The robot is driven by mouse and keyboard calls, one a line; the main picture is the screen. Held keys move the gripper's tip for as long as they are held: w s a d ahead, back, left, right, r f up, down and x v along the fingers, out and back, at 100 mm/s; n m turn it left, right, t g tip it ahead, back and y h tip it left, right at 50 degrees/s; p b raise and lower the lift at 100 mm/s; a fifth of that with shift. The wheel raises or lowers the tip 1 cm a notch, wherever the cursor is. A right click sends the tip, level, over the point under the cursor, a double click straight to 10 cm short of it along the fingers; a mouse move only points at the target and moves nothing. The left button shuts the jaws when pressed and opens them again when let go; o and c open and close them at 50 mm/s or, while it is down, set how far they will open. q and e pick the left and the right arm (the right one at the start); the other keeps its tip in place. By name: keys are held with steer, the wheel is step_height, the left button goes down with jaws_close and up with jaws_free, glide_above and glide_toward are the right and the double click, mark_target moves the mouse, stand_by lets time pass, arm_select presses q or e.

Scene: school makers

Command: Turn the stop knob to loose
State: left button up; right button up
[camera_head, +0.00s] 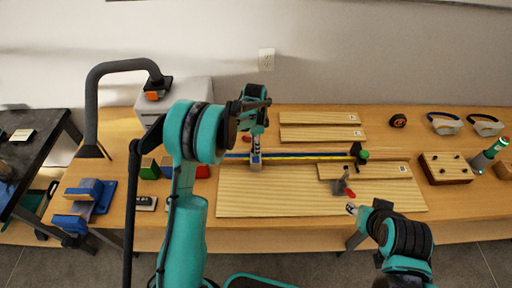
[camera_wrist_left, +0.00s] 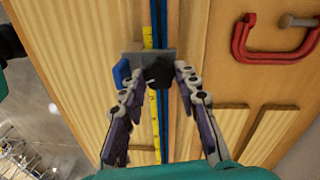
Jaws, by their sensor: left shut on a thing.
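The stop is a grey block (camera_wrist_left: 140,57) with a blue piece (camera_wrist_left: 121,72) on its left side. It sits across the rail with the yellow tape (camera_wrist_left: 148,42) in the left wrist view. Its dark knob (camera_wrist_left: 157,73) faces the camera. My left gripper (camera_wrist_left: 160,76) is shut on this knob, one fingertip on each side. In the head view the stop (camera_head: 255,160) shows at the left part of the rail, with my left gripper (camera_head: 258,130) over it; the knob is hidden there. My right gripper (camera_head: 353,209) is low over the table's front; its opening is unclear.
A green-knobbed black piece (camera_head: 362,155) stands at the rail's right end. A red-handled clamp (camera_head: 345,187) stands on the large board (camera_head: 290,203). Thin boards (camera_head: 320,118) lie behind. Coloured blocks are on the left, a drilled block (camera_head: 445,163) on the right.

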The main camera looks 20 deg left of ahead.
arm_select(q)
steer(key=n, duration=0.3)
steer(key=shift+n+b, duration=0.3)
steer(key=shift+n, duration=0.1)
steer(key=n, duration=0.3)
steer(key=shift+n, duration=0.3)
steer(key=n+b, duration=0.1)
steer(key=n, duration=0.5)
steer(key=shift+a+t, duration=0.1)
steer(key=shift+t, duration=0.3)
steer(key=n, duration=0.6)
steer(key=shift+s+n+b, duration=0.15)
steer(key=shift+n+b, duration=0.15)
steer(key=shift+b, duration=0.05)
steer(key=n, duration=0.6)
steer(key=shift+t, duration=0.4)
steer(key=shift+n, duration=0.4)
steer(key=o, duration=0.9)
